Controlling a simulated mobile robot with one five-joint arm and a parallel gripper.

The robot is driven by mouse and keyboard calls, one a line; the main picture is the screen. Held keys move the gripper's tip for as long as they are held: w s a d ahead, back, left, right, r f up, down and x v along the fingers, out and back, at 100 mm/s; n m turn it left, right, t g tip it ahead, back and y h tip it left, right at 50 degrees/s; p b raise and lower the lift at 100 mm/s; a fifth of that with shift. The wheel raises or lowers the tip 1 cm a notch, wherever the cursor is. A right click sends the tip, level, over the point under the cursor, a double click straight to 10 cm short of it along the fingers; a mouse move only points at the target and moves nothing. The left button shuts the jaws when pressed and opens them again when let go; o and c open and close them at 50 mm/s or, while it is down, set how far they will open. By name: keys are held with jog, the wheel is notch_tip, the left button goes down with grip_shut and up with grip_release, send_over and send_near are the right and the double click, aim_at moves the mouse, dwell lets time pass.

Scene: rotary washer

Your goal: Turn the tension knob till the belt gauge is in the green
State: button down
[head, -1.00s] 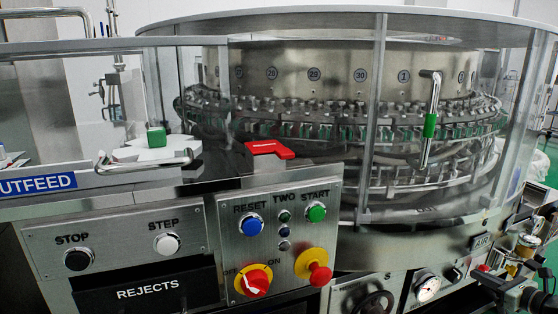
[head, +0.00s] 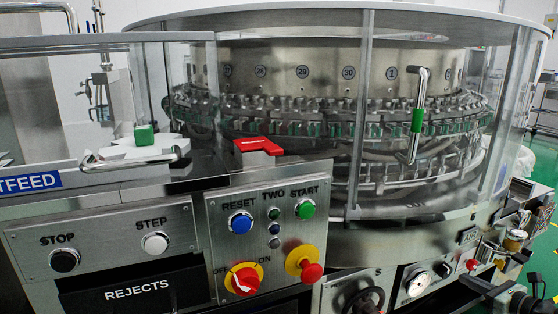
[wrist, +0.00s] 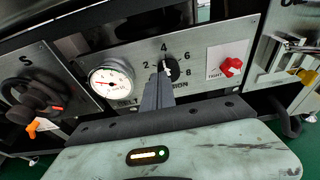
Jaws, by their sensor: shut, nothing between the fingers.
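The tension knob (wrist: 171,69) is a dark round knob in the wrist view, ringed by the numbers 2, 4, 6 and 8. The lettering below it is partly covered by my gripper. The belt gauge (wrist: 112,83) is a white dial with a metal rim, left of the knob. Its red needle is small, and I cannot make out a green zone or the reading. In the head view the gauge (head: 418,283) is at the lower right. My gripper (wrist: 161,72) is shut and empty, its tips in front of the knob's left part; I cannot tell whether they touch it.
A red knob (wrist: 231,67) sits on a white plate right of the tension knob. A metal bracket with a yellow part (wrist: 303,75) stands out at the right.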

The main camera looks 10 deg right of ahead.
aim_at(445, 271)
jog(key=shift+r+x, duration=0.2)
jog(key=shift+x, duration=0.7)
jog(key=shift+r+x, duration=0.25)
jog(key=shift+x, duration=0.65)
jog(key=shift+r+x, duration=0.2)
jog(key=shift+x, duration=0.7)
jog(key=shift+w, duration=0.15)
jog(key=shift+d, duration=0.15)
jog(key=shift+w+d+r, duration=0.1)
jog(key=shift+w+d, duration=0.1)
jog(key=shift+d, duration=0.4)
jog(key=shift+w+d, duration=0.15)
jog(key=shift+d, duration=0.45)
